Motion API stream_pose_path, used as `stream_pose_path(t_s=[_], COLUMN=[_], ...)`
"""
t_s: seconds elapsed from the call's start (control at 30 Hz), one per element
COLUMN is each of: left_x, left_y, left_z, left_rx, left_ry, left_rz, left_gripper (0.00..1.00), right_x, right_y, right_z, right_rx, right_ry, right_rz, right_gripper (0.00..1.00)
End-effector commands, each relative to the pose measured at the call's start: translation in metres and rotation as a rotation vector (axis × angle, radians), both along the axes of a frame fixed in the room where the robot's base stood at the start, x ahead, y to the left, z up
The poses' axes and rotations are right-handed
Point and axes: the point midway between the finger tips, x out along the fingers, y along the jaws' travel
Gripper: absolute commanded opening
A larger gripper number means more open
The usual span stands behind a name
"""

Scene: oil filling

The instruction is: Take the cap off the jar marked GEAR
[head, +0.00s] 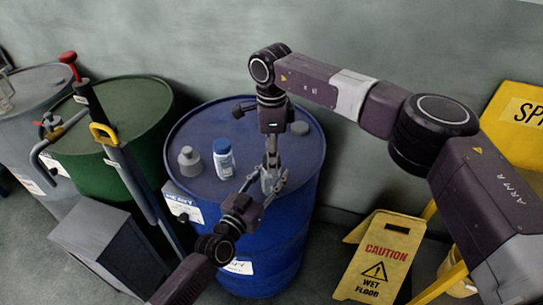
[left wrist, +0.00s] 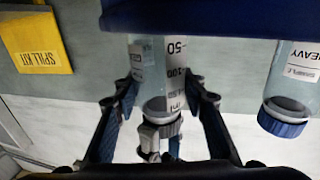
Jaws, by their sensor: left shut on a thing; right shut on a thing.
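A clear jar (head: 270,184) stands on the blue drum's top, between my two grippers. In the left wrist view this jar (left wrist: 158,72) appears upside down, with a scale and a dark grey cap (left wrist: 160,122). Only the edge of its name label shows, so I cannot read it fully. My left gripper (head: 266,188) is shut around the jar's body, a finger on each side. My right gripper (head: 271,160) points down from above and is shut on the cap; its fingertips (left wrist: 155,138) show against the cap, which appears still on the jar.
A blue-capped jar (head: 223,158), marked HEAVY SAMPLE in the left wrist view (left wrist: 290,85), stands left of my grippers. A grey bottle (head: 190,162) stands farther left on the blue drum (head: 255,225). A green drum (head: 130,120) and a yellow caution sign (head: 382,258) flank it.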

Motion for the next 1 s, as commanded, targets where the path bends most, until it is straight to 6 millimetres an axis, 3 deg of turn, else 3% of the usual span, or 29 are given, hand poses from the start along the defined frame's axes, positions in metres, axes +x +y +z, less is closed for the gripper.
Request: stream_pose_path(t_s=[0.6,0.8,1.0], left_x=[-0.0007,-0.0007,-0.0005], left_y=[-0.0006,-0.0006,-0.0005], left_z=[-0.0008,-0.0008,-0.0008], left_rx=[0.001,0.001,0.001], left_ry=[0.002,0.002,0.002], left_rz=[-0.001,-0.001,-0.001], left_gripper=[0.0,0.0,0.0], right_x=[0.0009,0.0009,0.0012], right_y=[-0.0003,-0.0003,-0.0005], right_z=[0.0012,0.0013,0.0015], right_rx=[0.0,-0.001,-0.001], right_ry=[-0.004,-0.003,-0.004], right_rz=[1.021,1.211,1.211], right_gripper=[0.06,0.06,0.06])
